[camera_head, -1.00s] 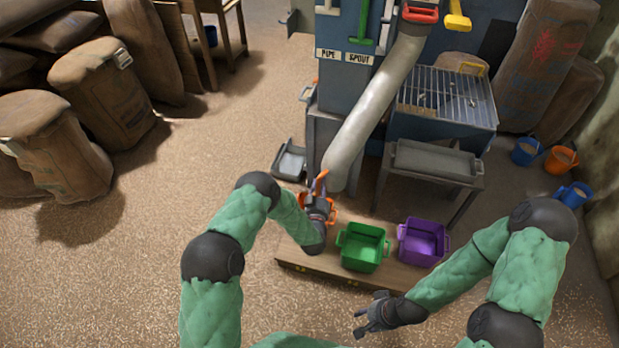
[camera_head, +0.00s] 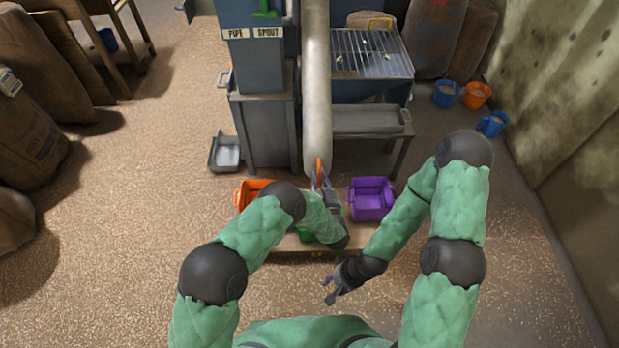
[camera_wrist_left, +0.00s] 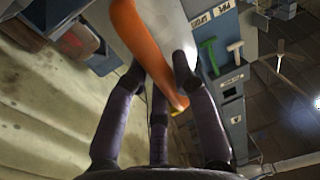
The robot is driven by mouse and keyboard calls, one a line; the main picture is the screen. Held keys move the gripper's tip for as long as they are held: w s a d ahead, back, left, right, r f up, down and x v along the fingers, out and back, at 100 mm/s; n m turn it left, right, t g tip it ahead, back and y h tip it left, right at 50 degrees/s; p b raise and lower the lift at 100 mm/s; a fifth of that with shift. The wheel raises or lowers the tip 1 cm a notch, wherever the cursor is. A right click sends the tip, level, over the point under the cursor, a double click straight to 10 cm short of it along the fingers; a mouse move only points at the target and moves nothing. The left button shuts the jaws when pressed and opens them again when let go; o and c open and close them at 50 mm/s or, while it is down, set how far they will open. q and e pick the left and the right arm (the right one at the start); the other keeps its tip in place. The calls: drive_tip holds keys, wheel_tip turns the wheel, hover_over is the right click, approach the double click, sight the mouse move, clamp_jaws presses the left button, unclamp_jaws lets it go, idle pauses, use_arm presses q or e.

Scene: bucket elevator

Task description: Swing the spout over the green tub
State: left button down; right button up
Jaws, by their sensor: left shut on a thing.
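The spout (camera_head: 317,100) is a long pale grey pipe that hangs down, with an orange handle (camera_head: 318,172) at its lower end. My left gripper (camera_head: 322,184) is shut on that handle; the left wrist view shows its dark fingers around the orange handle (camera_wrist_left: 143,50). The green tub (camera_head: 305,234) is mostly hidden behind my left forearm, between the orange tub (camera_head: 241,195) and the purple tub (camera_head: 371,203). In the head view the spout's lower end lines up sideways with the green tub. My right gripper (camera_head: 329,290) is open and empty, in front of the bench.
The tubs stand on a low wooden bench (camera_head: 285,246). A blue machine post (camera_head: 263,70) is left of the spout; a grated hopper (camera_head: 368,52) and grey tray table (camera_head: 362,122) are right. Sacks and small buckets stand farther off.

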use_arm(q)
drive_tip(key=shift+d, duration=0.25)
drive_tip(key=c, duration=1.3)
unclamp_jaws()
drive_tip(key=shift+w, duration=0.1)
wheel_tip(320, 180, up, 10)
